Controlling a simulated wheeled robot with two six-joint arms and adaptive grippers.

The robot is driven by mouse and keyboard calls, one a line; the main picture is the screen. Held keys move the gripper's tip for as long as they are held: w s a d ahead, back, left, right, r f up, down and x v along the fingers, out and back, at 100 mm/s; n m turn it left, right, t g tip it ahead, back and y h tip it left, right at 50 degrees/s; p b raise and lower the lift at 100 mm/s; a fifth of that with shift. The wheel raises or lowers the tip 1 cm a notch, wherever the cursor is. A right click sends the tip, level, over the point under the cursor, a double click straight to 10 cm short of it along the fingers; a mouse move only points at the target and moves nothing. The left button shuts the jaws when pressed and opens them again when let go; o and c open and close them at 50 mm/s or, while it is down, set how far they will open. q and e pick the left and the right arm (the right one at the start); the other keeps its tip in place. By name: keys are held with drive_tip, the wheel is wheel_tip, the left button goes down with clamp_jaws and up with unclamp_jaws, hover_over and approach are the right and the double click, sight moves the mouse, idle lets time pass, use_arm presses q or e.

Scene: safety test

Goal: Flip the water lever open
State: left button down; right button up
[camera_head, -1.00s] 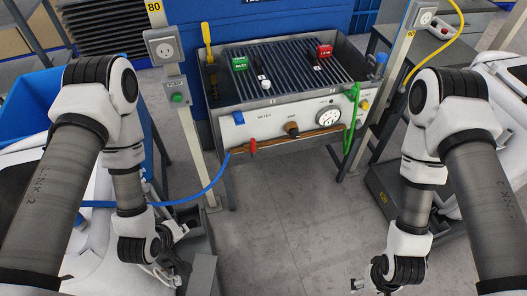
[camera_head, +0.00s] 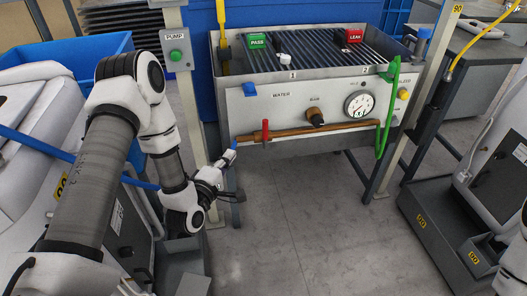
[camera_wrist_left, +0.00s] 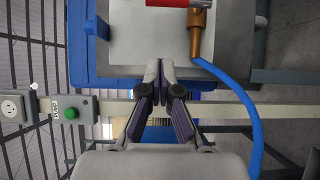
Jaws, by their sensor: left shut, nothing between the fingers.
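The red water lever (camera_head: 266,131) sits on the copper pipe (camera_head: 300,131) along the front of the sink bench, below the word WATER. It stands upright, crosswise to the pipe. In the left wrist view part of the red lever (camera_wrist_left: 180,3) shows at the top edge, beside the brass pipe end (camera_wrist_left: 200,38) with a blue hose (camera_wrist_left: 245,95). My left gripper (camera_head: 230,160) is below and left of the lever, near the hose end and apart from the lever. In the wrist view its fingertips (camera_wrist_left: 160,66) are together and empty. My right gripper is out of view.
A post with a green pump button (camera_head: 176,55) stands at left. The floor (camera_head: 300,220) before the bench is clear.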

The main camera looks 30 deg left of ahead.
use_arm(q)
drive_tip(key=shift+f, duration=0.1)
idle(0.3)
drive_tip(key=b, duration=0.1)
approach(264, 132)
drive_tip(key=w+a, duration=0.4)
drive_tip(key=w, duration=0.1)
drive_tip(key=shift+w+d+r+b, duration=0.2)
drive_tip(key=shift+w+d+r, duration=0.05)
drive_tip(key=shift+w+d, duration=0.3)
drive_tip(key=shift+w+d+r+b, duration=0.15)
drive_tip(key=shift+w+d+r, duration=0.05)
drive_tip(key=shift+w+d, duration=0.35)
drive_tip(key=shift+d+r, duration=0.15)
